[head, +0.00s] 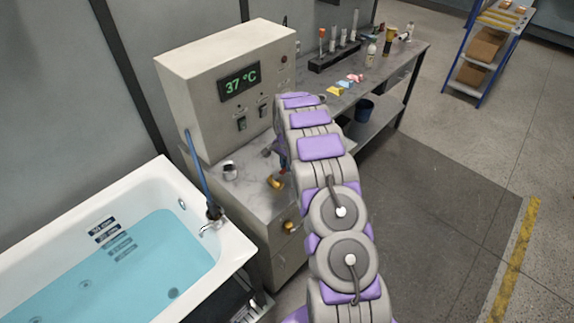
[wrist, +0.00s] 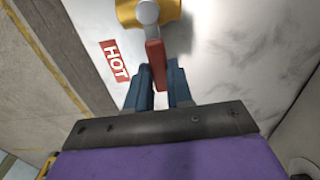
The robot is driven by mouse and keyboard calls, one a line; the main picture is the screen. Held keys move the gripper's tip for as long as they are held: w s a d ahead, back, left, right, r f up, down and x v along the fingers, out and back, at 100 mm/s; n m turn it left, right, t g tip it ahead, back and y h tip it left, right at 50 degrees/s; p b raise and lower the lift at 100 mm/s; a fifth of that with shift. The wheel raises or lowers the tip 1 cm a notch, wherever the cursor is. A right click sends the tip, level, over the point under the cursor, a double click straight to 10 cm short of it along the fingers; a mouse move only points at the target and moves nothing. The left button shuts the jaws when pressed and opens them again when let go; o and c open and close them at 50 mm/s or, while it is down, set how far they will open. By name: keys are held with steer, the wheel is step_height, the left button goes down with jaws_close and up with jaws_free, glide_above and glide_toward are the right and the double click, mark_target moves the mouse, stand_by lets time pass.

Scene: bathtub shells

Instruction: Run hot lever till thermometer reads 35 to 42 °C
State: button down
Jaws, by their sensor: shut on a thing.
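The thermometer display (head: 239,85) on the beige control box reads 37 °C in green digits. In the wrist view, the red lever (wrist: 155,62) hangs from a grey pivot on a gold valve (wrist: 170,10), beside a red HOT label (wrist: 114,60). My gripper (wrist: 162,75) has its blue fingers on either side of the red lever and is shut on it. In the head view, my arm hides most of the gripper, near a gold valve (head: 276,182) on the marble counter. The white bathtub (head: 225,248) holds blue water (head: 130,262) at the left.
The control box (head: 190,100) stands on the counter behind the valve. A spout (head: 211,226) with a blue hose is at the tub's rim. A second gold fitting (head: 290,226) shows lower down. A workbench (head: 385,68) with bottles stands behind; open floor (head: 430,190) lies to the right.

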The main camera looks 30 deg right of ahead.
steer(key=shift+w, duration=0.1)
steer(key=c, duration=1)
jaws_free()
steer(key=shift+d, duration=0.15)
steer(key=shift+r, duration=0.1)
step_height(320, 180, up, 17)
steer(key=shift+p, duration=0.4)
